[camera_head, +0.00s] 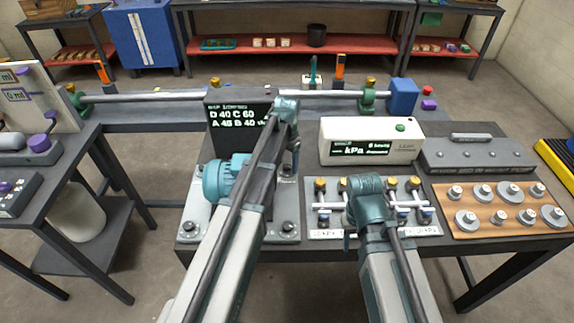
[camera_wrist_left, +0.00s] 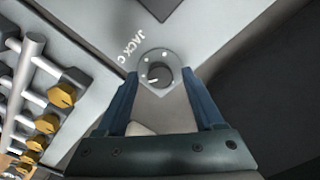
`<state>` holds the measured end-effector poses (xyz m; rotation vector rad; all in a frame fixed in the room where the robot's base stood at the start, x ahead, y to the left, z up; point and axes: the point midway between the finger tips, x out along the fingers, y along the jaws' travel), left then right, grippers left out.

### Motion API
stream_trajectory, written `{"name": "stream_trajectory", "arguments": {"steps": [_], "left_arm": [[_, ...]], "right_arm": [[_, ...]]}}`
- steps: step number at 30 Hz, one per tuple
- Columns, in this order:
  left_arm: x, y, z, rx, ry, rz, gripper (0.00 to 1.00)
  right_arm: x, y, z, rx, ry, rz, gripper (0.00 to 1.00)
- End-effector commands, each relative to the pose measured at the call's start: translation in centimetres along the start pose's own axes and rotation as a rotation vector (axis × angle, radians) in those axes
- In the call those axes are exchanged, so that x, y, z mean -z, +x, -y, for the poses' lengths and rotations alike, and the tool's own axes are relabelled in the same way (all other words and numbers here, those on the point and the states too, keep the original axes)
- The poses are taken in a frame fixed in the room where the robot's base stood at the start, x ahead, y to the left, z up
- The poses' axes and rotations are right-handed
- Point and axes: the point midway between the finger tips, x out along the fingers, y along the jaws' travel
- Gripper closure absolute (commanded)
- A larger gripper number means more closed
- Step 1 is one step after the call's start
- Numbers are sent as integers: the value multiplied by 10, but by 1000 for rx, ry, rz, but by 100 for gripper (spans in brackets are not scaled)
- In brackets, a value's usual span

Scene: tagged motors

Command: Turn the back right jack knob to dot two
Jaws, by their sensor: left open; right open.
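The teal motor (camera_head: 224,181) stands on the plate. My right gripper (camera_head: 347,222) is open and empty over the valve rack.
The dark display (camera_head: 240,120) reads "D 40 C 60" and "A 45 B 40". The valve rack (camera_head: 325,233) adjoins the plate on the right, its yellow knobs near the left gripper. A white kPa box (camera_head: 371,140) stands behind. A wooden board (camera_head: 470,217) with several grey knobs lies far right.

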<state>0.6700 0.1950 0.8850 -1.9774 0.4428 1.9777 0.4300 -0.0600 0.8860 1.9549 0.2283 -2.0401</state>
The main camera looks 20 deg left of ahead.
Motion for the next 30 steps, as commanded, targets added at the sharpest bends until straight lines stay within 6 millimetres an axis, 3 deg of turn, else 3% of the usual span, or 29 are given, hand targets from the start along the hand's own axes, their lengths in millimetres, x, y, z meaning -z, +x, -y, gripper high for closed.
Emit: {"name": "stream_trajectory", "arguments": {"steps": [2,14,23,30], "left_arm": [[0,0,0,0,0,0,31],[0,0,0,0,0,0,100],[0,0,0,0,-20,0,100],[0,0,0,0,-138,0,100]], "right_arm": [[0,0,0,0,0,0,50],[0,0,0,0,0,0,50],[0,0,0,0,0,0,50],[0,0,0,0,0,0,50]]}}
